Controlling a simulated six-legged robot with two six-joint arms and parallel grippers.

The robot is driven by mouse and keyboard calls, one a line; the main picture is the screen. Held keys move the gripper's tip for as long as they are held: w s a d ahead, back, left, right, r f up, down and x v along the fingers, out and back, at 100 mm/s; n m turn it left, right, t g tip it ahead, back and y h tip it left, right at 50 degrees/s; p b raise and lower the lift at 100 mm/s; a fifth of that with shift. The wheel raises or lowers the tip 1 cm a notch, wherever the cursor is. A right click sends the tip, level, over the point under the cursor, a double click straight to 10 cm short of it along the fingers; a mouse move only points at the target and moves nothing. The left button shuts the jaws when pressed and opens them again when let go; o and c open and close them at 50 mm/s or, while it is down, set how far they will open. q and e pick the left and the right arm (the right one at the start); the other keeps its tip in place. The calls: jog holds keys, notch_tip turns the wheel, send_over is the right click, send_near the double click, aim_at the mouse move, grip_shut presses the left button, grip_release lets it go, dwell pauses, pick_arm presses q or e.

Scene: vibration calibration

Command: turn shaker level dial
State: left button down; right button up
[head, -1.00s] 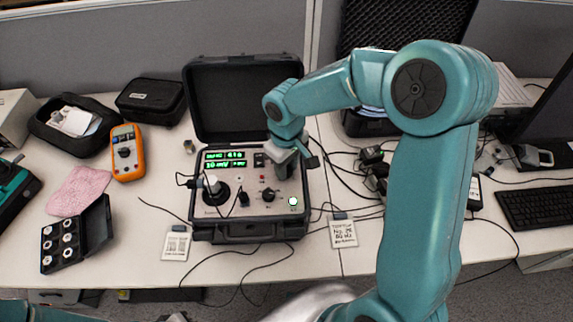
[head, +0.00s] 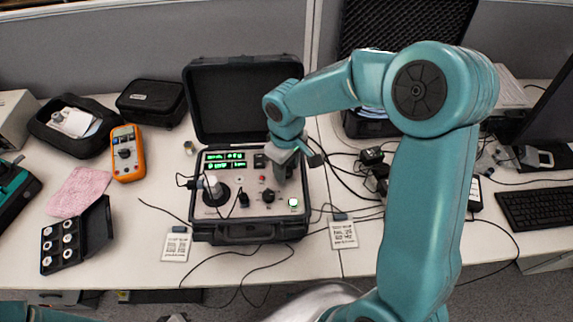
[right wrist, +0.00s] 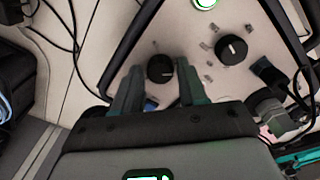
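The shaker unit (head: 235,232) is an open black case with a light panel, a green-lit display (head: 225,160) and several knobs. My right gripper (head: 280,182) points down over the right part of the panel. In the right wrist view its open fingers (right wrist: 157,88) stand on either side of a round black dial (right wrist: 160,68) with a white mark. I cannot tell whether they touch it. The gripper hides this dial in the head view. A second black knob (right wrist: 232,50) lies outside the fingers; it shows in the head view (head: 268,195). My left gripper is not in view.
A green-lit button (head: 293,202) is at the panel's front right, and a round black shaker head (head: 214,193) at its left. Cables run right of the case. An orange multimeter (head: 127,153) and a box of round parts (head: 75,238) lie left.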

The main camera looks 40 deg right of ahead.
aim_at(287, 170)
notch_tip(287, 170, up, 16)
jog(key=shift+r, duration=0.15)
dwell(0.3)
dwell(0.4)
